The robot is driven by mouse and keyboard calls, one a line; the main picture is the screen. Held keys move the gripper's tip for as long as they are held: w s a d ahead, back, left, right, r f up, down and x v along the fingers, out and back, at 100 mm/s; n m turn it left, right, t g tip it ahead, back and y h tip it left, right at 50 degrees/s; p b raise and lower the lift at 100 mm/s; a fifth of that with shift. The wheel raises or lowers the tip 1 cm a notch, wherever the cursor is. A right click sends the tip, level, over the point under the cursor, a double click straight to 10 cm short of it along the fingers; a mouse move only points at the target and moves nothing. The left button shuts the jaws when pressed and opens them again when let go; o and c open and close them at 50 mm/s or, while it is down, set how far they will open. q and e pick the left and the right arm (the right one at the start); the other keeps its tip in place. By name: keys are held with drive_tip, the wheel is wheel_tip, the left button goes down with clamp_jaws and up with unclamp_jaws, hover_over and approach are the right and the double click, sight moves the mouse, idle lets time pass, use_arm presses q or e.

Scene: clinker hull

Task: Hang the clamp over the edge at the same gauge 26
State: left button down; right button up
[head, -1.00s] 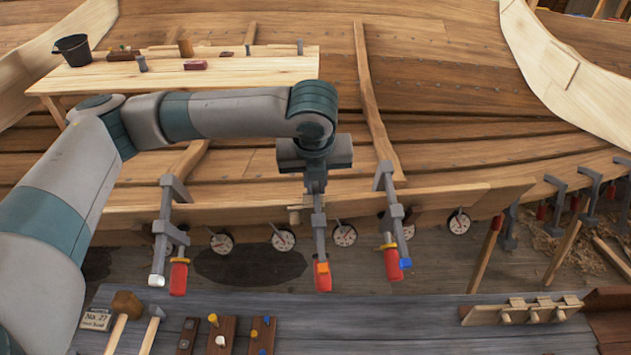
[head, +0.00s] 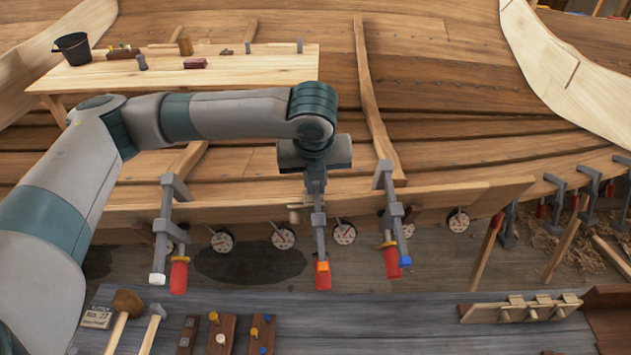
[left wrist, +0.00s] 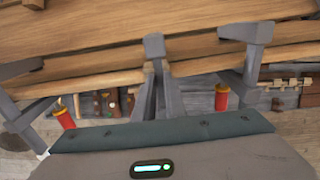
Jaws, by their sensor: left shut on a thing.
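My left gripper (head: 316,172) is shut on a grey clamp (head: 319,232) with a red handle and an orange piece. The clamp hangs upright at the plank edge (head: 260,210), between two round dial gauges (head: 284,238) and (head: 344,234). The gripper hides its top, so I cannot tell whether it rests on the edge. In the left wrist view the clamp (left wrist: 154,75) overlaps the plank. Two similar clamps hang on the edge, one left (head: 162,230) and one right (head: 388,215). The gauge numbers are too small to read. My right gripper is not in view.
A workbench (head: 240,70) with a bucket (head: 72,47) stands behind. A front bench (head: 380,318) holds mallets, small blocks and a card (head: 96,318) that seems to read No. 27. More clamps (head: 553,195) hang at the right. Wooden props (head: 485,255) stand below the plank.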

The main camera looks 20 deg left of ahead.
use_arm(q)
drive_tip(key=shift+s+d+p, duration=0.1)
drive_tip(key=shift+s+p, duration=0.15)
drive_tip(key=shift+p, duration=0.1)
idle(0.4)
drive_tip(key=c, duration=1.7)
unclamp_jaws()
drive_tip(key=shift+f, duration=0.15)
drive_tip(key=b+v, duration=0.3)
drive_tip(key=v, duration=1.4)
drive_tip(key=shift+s+r, duration=0.25)
